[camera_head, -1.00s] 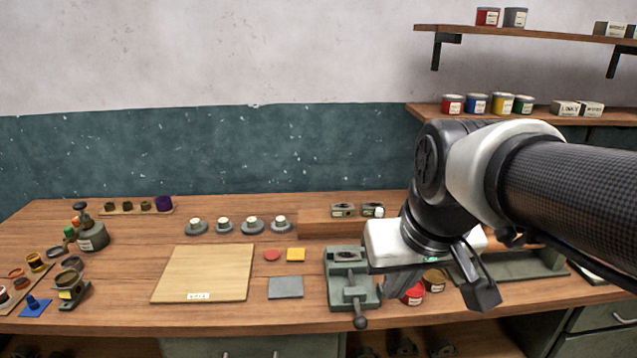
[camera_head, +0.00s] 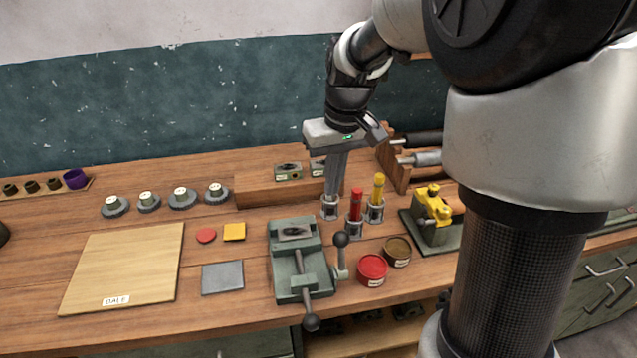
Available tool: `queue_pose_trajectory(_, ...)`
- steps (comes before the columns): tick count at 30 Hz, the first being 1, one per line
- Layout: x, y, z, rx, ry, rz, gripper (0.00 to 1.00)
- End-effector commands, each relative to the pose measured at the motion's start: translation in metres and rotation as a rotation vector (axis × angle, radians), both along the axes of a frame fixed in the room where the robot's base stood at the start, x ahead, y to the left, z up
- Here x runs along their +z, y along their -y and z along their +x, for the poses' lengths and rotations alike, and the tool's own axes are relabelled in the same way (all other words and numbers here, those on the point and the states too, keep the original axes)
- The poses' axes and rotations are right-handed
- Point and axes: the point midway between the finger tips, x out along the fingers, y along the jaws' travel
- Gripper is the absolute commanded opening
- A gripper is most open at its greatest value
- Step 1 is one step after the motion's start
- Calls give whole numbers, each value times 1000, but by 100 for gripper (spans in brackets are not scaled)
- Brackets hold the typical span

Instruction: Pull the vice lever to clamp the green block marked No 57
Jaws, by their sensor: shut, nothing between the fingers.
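The grey-green vice (camera_head: 287,279) stands near the bench's front edge. Its lever (camera_head: 341,257) has a dark ball knob and stands upright at the vice's right side. A screw handle with another ball (camera_head: 311,322) points toward the front. A greenish piece with a dark oval top (camera_head: 296,232) sits at the vice's far end; I cannot read any number on it. Two small green blocks with dark tops, one left (camera_head: 288,171) and one partly hidden, lie on the wooden riser behind. My gripper (camera_head: 332,192) is shut and empty, pointing down behind the lever, apart from it.
Red and yellow-handled tools (camera_head: 355,205) stand in holders right of my gripper. A red tin (camera_head: 372,268) and a brown tin (camera_head: 397,251) sit close to the lever's right. A yellow device (camera_head: 434,207) is farther right. A grey plate (camera_head: 222,277) and wooden board (camera_head: 125,268) lie left.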

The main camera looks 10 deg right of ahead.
Motion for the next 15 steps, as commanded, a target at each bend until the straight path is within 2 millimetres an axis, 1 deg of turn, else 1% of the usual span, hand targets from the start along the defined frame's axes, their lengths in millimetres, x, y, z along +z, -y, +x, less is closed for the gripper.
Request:
queue_pose_trajectory(11, -2, 0, 0, 0, -1, 0, 0)
queue_pose_trajectory(15, -14, -1, 2, 0, -4, 0, 0)
